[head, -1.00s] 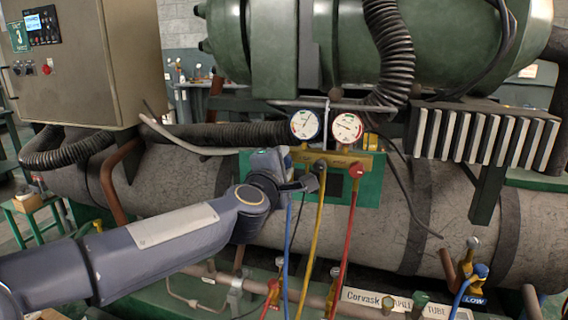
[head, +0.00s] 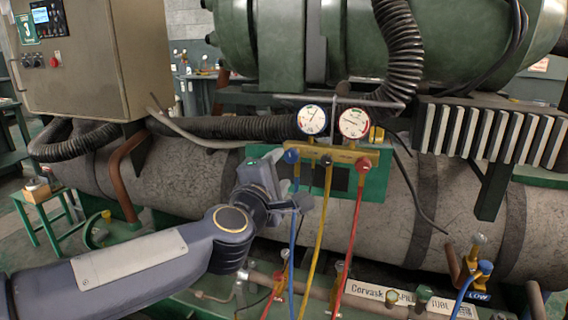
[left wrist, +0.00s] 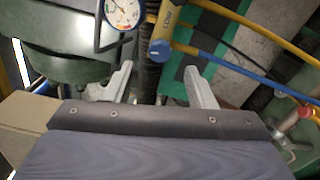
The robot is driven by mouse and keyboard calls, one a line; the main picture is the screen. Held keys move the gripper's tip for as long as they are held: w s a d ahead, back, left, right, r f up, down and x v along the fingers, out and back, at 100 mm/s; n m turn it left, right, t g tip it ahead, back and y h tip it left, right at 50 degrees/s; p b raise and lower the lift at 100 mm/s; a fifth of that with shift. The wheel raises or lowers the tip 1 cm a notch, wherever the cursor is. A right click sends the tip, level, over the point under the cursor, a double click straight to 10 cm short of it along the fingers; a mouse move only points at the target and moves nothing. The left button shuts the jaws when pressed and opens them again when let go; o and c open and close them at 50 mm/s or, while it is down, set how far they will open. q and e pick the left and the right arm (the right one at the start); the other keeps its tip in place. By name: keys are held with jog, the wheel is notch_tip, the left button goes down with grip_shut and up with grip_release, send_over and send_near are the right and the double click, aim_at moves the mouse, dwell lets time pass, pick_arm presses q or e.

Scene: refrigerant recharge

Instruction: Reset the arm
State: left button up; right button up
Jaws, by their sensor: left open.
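My left gripper (head: 286,176) is at the left end of the gauge manifold, just below the blue knob (head: 291,156). In the left wrist view its two grey fingers (left wrist: 157,85) stand apart with nothing between them. The blue knob also shows in the left wrist view (left wrist: 160,49), beyond the fingers and apart from them. The yellow manifold (head: 338,155) carries two round gauges and a red knob (head: 364,165). Blue, yellow and red hoses hang from it. My right gripper is not in view.
The manifold hangs before a green plate (head: 376,187) on a large grey cylinder (head: 180,177). A control cabinet (head: 92,60) is at the upper left. A blue-capped valve (head: 485,268) stands at the lower right. Black corrugated hoses run above the manifold.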

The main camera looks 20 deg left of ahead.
pick_arm(q)
jog(key=shift+s, duration=0.15)
jog(key=s+a+f+m+g+h, duration=0.3)
jog(key=s+f+m+g, duration=0.9)
jog(key=s+f+m, duration=1)
jog(key=s+r+n+p, duration=0.1)
jog(key=s+r+p, duration=0.1)
jog(key=r+p, duration=0.6)
jog(key=s+r+n+p, duration=0.2)
jog(key=s+r+p, duration=0.1)
jog(key=r+p, duration=0.6)
jog(key=p, duration=0.3)
jog(key=shift+s+a+r+n+p, duration=0.2)
jog(key=shift+s+n+p, duration=0.1)
jog(key=shift+p, duration=0.1)
